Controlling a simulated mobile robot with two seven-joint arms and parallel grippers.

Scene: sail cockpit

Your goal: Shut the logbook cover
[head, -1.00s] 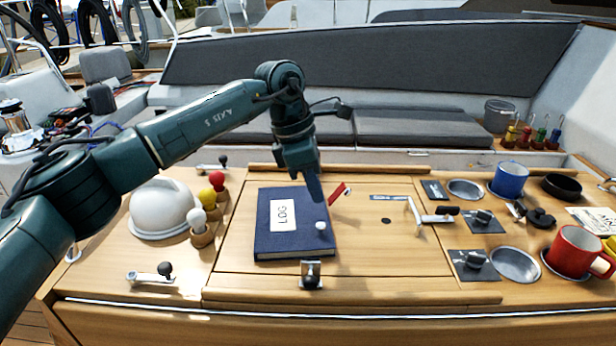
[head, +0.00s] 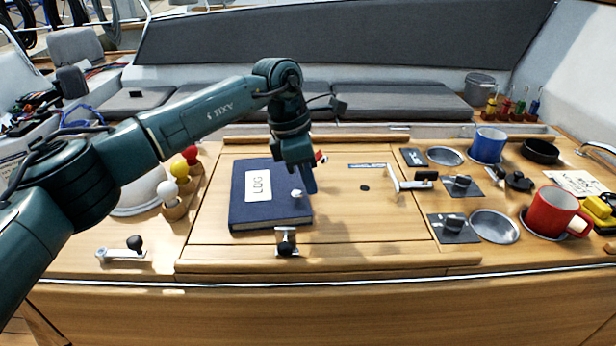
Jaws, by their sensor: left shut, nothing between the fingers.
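The dark blue logbook (head: 268,211) lies on the wooden table with its cover flat and shut, the white LOG label (head: 258,186) facing up. A small white knob (head: 297,193) shows at the cover's right side. My left gripper (head: 312,188) points down at the book's right edge, its fingers shut with nothing between them. I cannot tell whether the fingertips touch the cover. My right gripper is not in view.
A small latch (head: 286,243) sits at the book's front edge. Red, yellow and white-topped pegs (head: 181,174) stand left of the book. A metal crank handle (head: 405,182), a blue mug (head: 487,144) and a red mug (head: 553,212) are to the right. Bare wood lies right of the book.

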